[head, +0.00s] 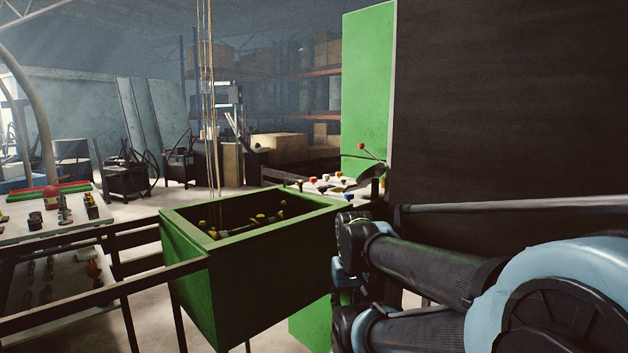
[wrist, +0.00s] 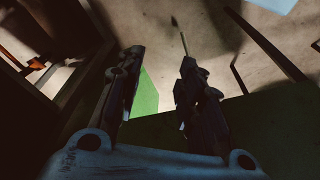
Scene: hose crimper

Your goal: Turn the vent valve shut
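I cannot pick out a vent valve for certain in either view. A thin lever with a red knob (head: 361,147) stands beside the tall green panel (head: 367,90) in the head view; I cannot tell whether it belongs to the valve. My gripper (wrist: 160,65) shows in the wrist view with its two dark fingers apart and nothing between them. Beyond the fingers are a green surface (wrist: 145,95) and the shadowed floor. In the head view my arm reaches in from the right, and the gripper cannot be made out.
A green open-topped bin (head: 250,275) with yellow-ended parts stands left of my arm. A dark rail (head: 100,296) runs left from it. A table (head: 25,232) with small parts is at the left. A large dark panel (head: 510,100) fills the right.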

